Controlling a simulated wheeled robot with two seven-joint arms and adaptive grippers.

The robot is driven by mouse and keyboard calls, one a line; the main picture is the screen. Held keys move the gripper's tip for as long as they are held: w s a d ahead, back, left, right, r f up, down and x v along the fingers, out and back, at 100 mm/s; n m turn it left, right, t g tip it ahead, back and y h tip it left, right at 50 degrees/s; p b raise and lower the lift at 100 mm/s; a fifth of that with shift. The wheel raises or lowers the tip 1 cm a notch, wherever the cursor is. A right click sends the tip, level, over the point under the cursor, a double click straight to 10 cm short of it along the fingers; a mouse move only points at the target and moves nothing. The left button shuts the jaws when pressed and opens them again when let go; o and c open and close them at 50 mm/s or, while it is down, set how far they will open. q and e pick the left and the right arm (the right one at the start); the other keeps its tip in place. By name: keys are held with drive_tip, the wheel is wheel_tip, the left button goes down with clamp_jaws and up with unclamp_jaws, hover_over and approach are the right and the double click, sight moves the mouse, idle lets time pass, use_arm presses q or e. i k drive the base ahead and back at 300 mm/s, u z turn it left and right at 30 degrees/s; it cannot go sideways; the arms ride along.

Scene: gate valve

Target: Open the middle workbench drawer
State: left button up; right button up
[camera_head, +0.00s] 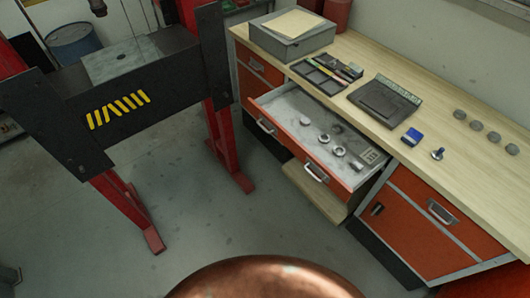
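The middle workbench drawer (303,174) has an orange front with two metal handles, one on the left (266,127) and one on the right (316,172). It stands pulled out from under the wooden worktop (455,148), and its pale inside shows. Several small metal rings and round parts lie in it, with a small flat piece (368,155) near its right end. Neither of my grippers is in view, and nothing is seen touching the handles.
A black and red press frame (125,100) stands on the left. An orange cabinet (425,225) is right of the drawer, and a wooden shelf (315,195) lies below it. A grey box (290,40) and tools sit on the worktop.

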sight(280, 110)
drive_tip(key=z, duration=0.45)
drive_tip(key=k, duration=0.2)
drive_tip(key=u, duration=1.3)
drive_tip(key=i, duration=1.3)
drive_tip(key=z, duration=0.8)
